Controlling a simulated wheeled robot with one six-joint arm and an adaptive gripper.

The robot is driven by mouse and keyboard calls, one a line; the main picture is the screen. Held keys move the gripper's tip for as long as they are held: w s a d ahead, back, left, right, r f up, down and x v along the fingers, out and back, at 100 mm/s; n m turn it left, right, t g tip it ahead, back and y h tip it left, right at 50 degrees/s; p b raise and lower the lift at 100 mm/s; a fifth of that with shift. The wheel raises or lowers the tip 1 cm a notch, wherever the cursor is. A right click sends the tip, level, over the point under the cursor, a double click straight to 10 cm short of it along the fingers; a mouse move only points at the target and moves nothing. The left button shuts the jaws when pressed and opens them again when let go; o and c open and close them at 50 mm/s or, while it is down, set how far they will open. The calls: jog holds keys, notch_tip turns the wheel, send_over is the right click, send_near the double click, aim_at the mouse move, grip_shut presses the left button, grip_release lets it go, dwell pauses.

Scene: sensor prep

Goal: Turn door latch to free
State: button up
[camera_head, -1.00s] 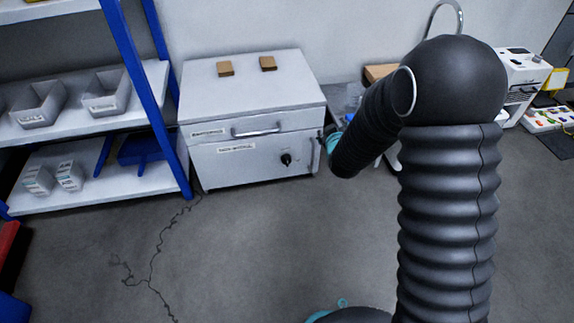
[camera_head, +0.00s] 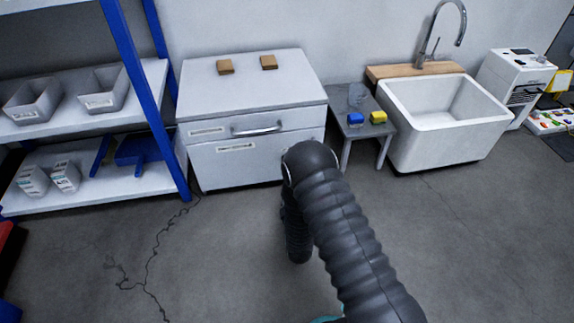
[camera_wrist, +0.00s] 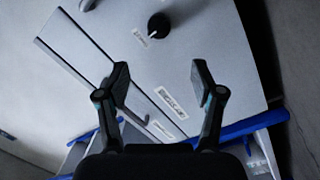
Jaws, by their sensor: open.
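The door latch is a round black knob (camera_wrist: 158,25) with a pale mark on the front of the grey-white cabinet (camera_head: 252,80). It shows near the top middle of the wrist view; in the head view my arm hides it. The door (camera_wrist: 205,45) appears flush with the cabinet front and carries a white label (camera_wrist: 171,104). My gripper (camera_wrist: 160,76) is open and empty, its two fingers spread apart. The knob lies beyond the fingertips in the wrist view, clear of both fingers. In the head view my gripper is hidden behind my arm.
A drawer with a bar handle (camera_head: 257,131) sits above the door. Two wooden blocks (camera_head: 225,67) lie on the cabinet top. A blue-framed shelf (camera_head: 143,90) stands left. A small grey table (camera_head: 352,133) and a white sink (camera_head: 447,144) stand right. Floor in front is clear.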

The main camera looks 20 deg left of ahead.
jog(key=b+x, duration=0.1)
jog(key=x, duration=1.2)
jog(key=shift+w, duration=0.1)
jog(key=c, duration=1.1)
jog(key=shift+c, duration=0.2)
